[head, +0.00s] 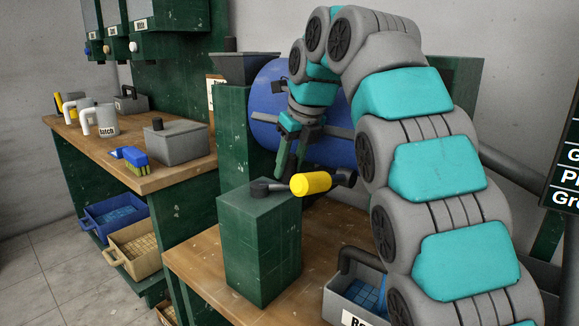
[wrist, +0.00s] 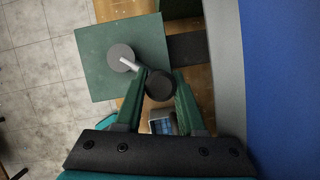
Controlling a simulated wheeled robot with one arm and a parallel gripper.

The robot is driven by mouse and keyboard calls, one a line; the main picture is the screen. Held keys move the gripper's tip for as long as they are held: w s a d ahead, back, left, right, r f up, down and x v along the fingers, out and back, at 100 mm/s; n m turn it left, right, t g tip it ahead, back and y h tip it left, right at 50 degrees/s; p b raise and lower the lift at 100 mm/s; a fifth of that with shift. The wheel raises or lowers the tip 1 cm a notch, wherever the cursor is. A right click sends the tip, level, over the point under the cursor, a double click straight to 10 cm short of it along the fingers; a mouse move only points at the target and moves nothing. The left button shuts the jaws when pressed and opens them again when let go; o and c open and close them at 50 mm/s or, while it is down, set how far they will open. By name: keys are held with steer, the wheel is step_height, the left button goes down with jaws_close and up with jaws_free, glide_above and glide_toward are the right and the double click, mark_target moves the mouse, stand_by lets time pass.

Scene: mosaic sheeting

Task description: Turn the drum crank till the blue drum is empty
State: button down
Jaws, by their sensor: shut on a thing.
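The blue drum (head: 266,112) stands behind my arm, and its blue side fills the right of the wrist view (wrist: 285,70). I cannot see inside it. A green block (head: 258,250) stands before it with a dark round hub (wrist: 120,57) on top. A thin pale crank arm (wrist: 131,65) runs from the hub to a dark round crank handle (wrist: 160,84). My gripper (wrist: 160,92) is shut on the handle, one finger on each side. In the head view my gripper (head: 288,168) points down beside the hub. A yellow cylinder (head: 311,183) shows beside the fingertips; how it joins the crank is unclear.
A tray (head: 340,306) with blue pieces stands right of the block on the wooden bench (head: 200,262). The left table (head: 180,176) holds mugs, a grey box (head: 178,146) and a blue-yellow brush (head: 130,158). Blue (head: 112,222) and tan (head: 136,250) bins sit beneath.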

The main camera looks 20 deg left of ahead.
steer(key=shift+c, duration=2.1)
jaws_free()
steer(key=shift+s, duration=0.15)
